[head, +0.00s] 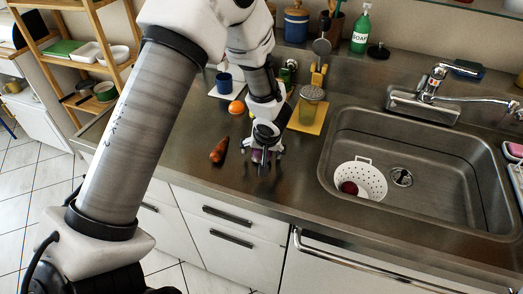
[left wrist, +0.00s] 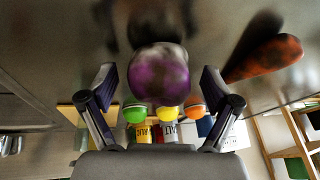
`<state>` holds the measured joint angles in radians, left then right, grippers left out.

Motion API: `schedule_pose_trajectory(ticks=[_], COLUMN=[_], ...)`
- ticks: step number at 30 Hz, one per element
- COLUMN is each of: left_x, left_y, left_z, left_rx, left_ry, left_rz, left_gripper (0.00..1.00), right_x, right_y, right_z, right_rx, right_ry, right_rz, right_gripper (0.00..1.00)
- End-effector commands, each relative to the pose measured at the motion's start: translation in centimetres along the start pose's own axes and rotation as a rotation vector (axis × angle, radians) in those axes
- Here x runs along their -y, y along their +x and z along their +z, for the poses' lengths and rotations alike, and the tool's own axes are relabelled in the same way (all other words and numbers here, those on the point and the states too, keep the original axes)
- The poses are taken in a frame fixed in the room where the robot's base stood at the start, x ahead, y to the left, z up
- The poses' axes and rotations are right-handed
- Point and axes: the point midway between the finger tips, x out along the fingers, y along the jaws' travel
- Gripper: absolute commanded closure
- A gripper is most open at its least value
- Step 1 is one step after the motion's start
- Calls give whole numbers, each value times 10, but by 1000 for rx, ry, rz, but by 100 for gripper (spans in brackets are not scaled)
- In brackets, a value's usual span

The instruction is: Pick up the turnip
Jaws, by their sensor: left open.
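The turnip (left wrist: 160,75) is round and purple with a pale patch. In the left wrist view it lies between the two fingers of my left gripper (left wrist: 160,92), with gaps visible on both sides. In the head view the left gripper (head: 262,162) points down at the counter, open, and covers most of the turnip (head: 261,155), of which only a little purple shows. My right gripper is not in view.
The sink (head: 455,195) holds a white colander (head: 371,176).

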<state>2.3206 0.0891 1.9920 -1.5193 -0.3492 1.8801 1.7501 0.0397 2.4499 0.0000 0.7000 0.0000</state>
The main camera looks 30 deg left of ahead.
Motion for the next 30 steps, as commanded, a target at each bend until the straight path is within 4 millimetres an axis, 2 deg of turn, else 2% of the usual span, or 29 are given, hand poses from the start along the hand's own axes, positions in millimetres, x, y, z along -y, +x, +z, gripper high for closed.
schedule_pose_trajectory(ticks=[7, 8, 12, 13, 14, 24, 30], left_x=[0, 0, 0, 0, 0, 0, 0], left_y=[7, 7, 7, 7, 7, 6, -5], left_z=[0, 0, 0, 0, 0, 0, -7], left_rx=[-1, -1, 0, 0, 0, 2, 0], left_ry=[-1, -1, 0, 0, 0, 0, 2], left_rz=[1, 1, 1, 1, 1, 0, 1], left_gripper=[11, 15, 64, 75, 80, 80, 80], right_x=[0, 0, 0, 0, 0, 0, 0], right_y=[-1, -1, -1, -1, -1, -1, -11], right_z=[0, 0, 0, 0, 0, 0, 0], right_rx=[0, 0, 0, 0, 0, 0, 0], right_ry=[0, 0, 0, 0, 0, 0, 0], right_rz=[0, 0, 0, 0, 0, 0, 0], right_gripper=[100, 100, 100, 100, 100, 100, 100])
